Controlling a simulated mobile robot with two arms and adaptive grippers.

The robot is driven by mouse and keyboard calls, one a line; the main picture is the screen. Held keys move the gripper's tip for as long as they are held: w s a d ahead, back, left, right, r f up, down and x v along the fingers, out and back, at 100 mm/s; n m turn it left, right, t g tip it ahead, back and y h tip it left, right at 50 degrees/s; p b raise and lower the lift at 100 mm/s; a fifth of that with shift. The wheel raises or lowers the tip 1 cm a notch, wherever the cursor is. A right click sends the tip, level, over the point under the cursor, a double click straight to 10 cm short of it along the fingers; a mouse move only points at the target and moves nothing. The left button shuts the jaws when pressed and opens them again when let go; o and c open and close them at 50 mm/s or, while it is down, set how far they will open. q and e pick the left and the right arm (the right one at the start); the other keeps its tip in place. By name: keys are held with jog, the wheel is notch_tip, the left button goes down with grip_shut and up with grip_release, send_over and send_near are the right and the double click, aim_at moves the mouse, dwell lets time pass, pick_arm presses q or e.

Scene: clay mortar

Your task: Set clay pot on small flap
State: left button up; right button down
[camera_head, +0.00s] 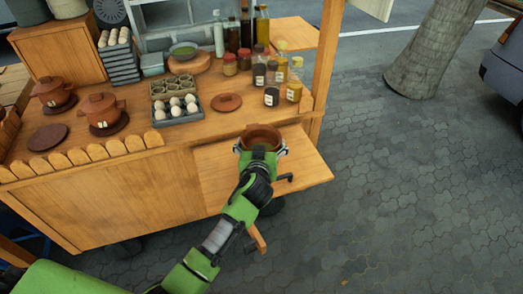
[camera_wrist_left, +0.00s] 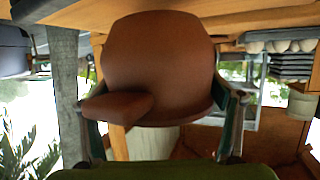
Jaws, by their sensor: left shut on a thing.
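The clay pot (camera_head: 265,132) is brown, round and without a lid, and stands level in the head view. My left gripper (camera_head: 262,148) is shut on it, with a finger on each side. In the left wrist view the pot (camera_wrist_left: 160,55) fills the middle, its handle towards me, between the fingers of my left gripper (camera_wrist_left: 163,100). The small flap (camera_head: 308,172) is a wooden board at the cart's front right. The pot is over its inner part, near the counter edge; I cannot tell whether they touch. My right gripper is out of view.
A brown lid (camera_head: 227,102) lies on the counter behind the pot. Egg trays (camera_head: 177,109), several jars (camera_head: 272,97) and two lidded pots (camera_head: 102,112) stand on the counter. A scalloped wooden edging (camera_head: 80,155) runs along its front left. The flap's right part is clear.

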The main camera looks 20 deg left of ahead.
aim_at(263, 143)
pick_arm(q)
jog(key=shift+w+f, duration=0.25)
jog(key=shift+f, duration=0.05)
jog(key=shift+f+p, duration=0.35)
jog(key=shift+f, duration=1)
jog(key=shift+f, duration=0.15)
jog(key=o, duration=1.7)
jog(key=shift+s+f, duration=0.1)
jog(key=shift+s, duration=0.05)
